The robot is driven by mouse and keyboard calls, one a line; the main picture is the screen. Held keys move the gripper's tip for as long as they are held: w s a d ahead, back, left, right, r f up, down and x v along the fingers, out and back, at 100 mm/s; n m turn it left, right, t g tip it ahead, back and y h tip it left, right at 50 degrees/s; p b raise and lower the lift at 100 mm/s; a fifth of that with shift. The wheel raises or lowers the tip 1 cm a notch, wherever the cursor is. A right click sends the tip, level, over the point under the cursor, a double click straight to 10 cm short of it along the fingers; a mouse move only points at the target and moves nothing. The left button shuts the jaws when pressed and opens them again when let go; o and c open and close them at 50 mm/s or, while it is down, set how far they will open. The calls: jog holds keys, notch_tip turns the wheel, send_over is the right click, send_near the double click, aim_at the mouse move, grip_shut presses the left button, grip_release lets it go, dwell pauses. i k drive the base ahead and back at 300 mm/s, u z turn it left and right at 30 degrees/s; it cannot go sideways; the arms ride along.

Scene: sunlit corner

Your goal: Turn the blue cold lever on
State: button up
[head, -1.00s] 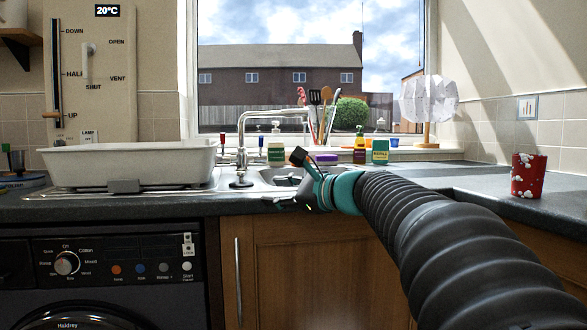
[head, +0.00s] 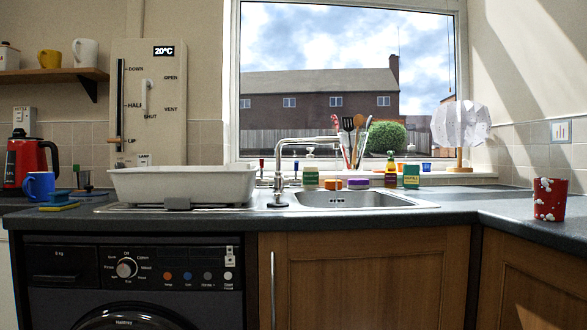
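The chrome tap (head: 280,160) stands behind the sink (head: 355,199), its spout arching to the right. A thin lever with a blue top (head: 295,166) stands upright just right of the tap's column. A matching lever with a red top (head: 262,167) stands to the left of the column. The levers are too small to tell whether either is turned. My gripper and arm are out of view, and nothing covers the tap or levers.
A white basin (head: 183,184) stands on the drainer left of the tap. Bottles and a utensil pot (head: 352,150) line the back by the window. A red spotted cup (head: 549,199) is on the right counter. A red kettle (head: 28,160) and blue mug (head: 39,185) stand left.

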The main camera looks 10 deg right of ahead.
aim_at(295, 182)
jog(key=k, duration=0.2)
jog(key=u, duration=0.95)
jog(key=i, duration=0.75)
jog(key=z, duration=1.65)
